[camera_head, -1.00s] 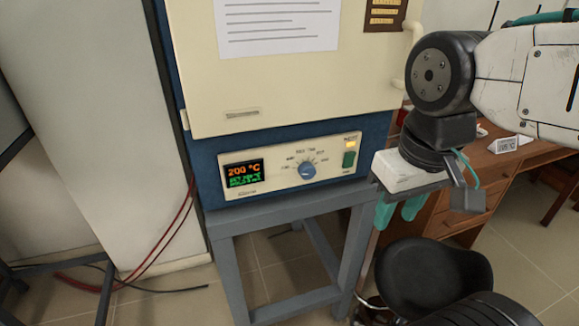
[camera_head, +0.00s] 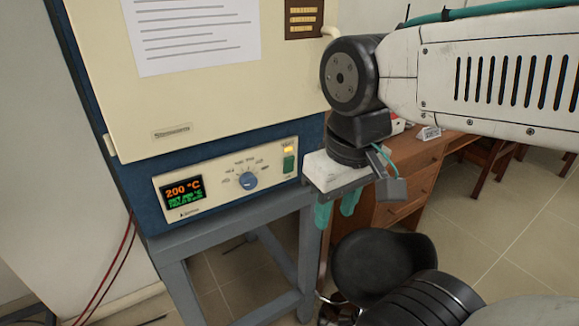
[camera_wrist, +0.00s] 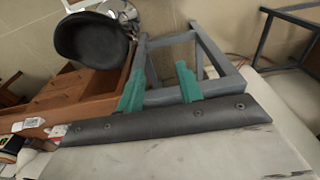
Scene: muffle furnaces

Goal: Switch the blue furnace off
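The blue furnace (camera_head: 135,196) has a cream door and a cream control panel (camera_head: 215,190). Its display (camera_head: 183,195) is lit and reads 200 °C in orange, with green lines below. A blue knob (camera_head: 247,181) sits mid-panel. A green switch (camera_head: 289,164) is at the panel's right end, under a lit amber lamp (camera_head: 288,149). My gripper (camera_head: 336,212) points down, right of and below the switch, apart from the panel. Its two teal fingers are spread with nothing between them; they also show in the wrist view (camera_wrist: 160,80). The wrist view does not show the panel.
The furnace stands on a grey metal stand (camera_head: 175,272). A black stool (camera_head: 384,265) is close below and right of my gripper. A wooden desk (camera_head: 412,182) is behind it. Red and black cables (camera_head: 108,268) hang at the left. Open tiled floor lies at the right.

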